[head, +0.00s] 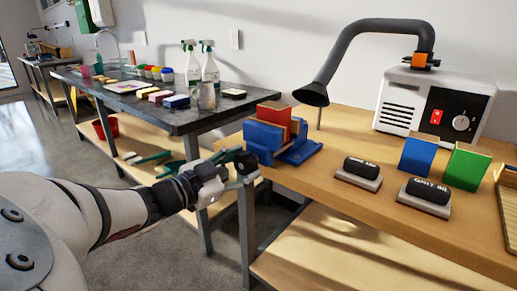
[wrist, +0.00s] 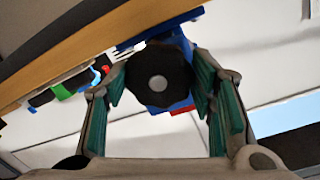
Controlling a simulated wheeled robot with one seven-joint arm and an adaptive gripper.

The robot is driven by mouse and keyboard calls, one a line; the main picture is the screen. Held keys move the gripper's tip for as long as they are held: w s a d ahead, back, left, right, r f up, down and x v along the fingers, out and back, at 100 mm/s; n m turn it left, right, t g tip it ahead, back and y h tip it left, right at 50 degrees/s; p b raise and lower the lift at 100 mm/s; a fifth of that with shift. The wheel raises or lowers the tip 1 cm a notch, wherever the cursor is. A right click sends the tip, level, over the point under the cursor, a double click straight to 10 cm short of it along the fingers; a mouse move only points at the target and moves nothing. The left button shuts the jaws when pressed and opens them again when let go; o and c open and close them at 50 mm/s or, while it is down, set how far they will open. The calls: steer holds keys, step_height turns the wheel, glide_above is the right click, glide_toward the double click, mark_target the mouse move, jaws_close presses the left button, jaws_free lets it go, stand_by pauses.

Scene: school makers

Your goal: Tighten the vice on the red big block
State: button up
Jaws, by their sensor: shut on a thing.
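The blue vice (head: 297,150) stands at the left end of the wooden workbench. In the wrist view only a sliver of red (wrist: 183,110) shows past the vice (wrist: 178,40). The vice's dark round knob (wrist: 158,76), with a pale centre, faces my gripper. My gripper (head: 240,160) is at the vice's left side, at the knob. In the wrist view its green-padded fingers (wrist: 160,90) are on both sides of the knob and shut on it. Any gap between block and jaws is too small to tell.
Two sanding blocks (head: 361,173), a blue block (head: 418,156) and a green block (head: 467,168) lie right of the vice. A fume extractor (head: 436,100) with a bent hose stands behind. A dark-topped table (head: 185,118) with spray bottles (head: 209,65) stands at the back left.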

steer(key=shift+s+d+f, duration=0.1)
steer(key=o, duration=1.2)
steer(key=shift+c, duration=0.2)
steer(key=shift+p, duration=0.3)
